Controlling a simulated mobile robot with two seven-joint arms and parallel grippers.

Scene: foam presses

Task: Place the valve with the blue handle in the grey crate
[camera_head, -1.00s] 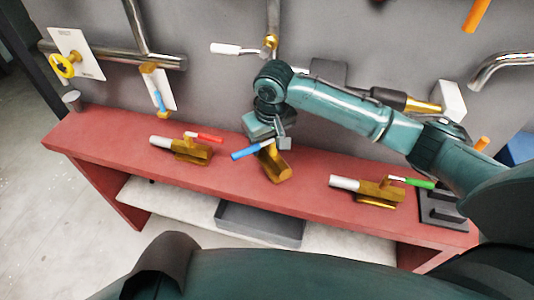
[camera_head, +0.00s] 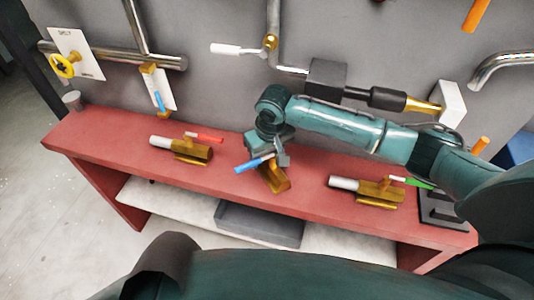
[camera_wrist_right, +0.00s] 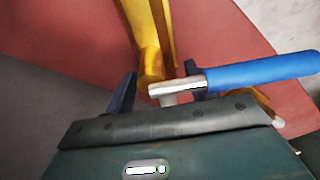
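The valve with the blue handle (camera_head: 273,179) has a brass body, and its blue handle (camera_wrist_right: 262,71) points to the right in the wrist view. My right gripper (camera_head: 280,155) is at its handle end over the middle of the red bench. In the right wrist view the fingers (camera_wrist_right: 158,95) stand on either side of the valve's stem and look shut on it. I cannot tell whether the valve's underside touches the bench. The grey crate (camera_head: 260,225) is on the pale lower shelf, below the bench's front edge. My left gripper is not in view.
A red-handled valve (camera_head: 190,150) lies left on the red bench (camera_head: 110,138). A green-handled valve (camera_head: 370,190) lies right, beside a dark block (camera_head: 440,212). Pipes and a yellow wheel (camera_head: 64,66) are on the wall behind. A small cup (camera_head: 72,101) stands at the left end.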

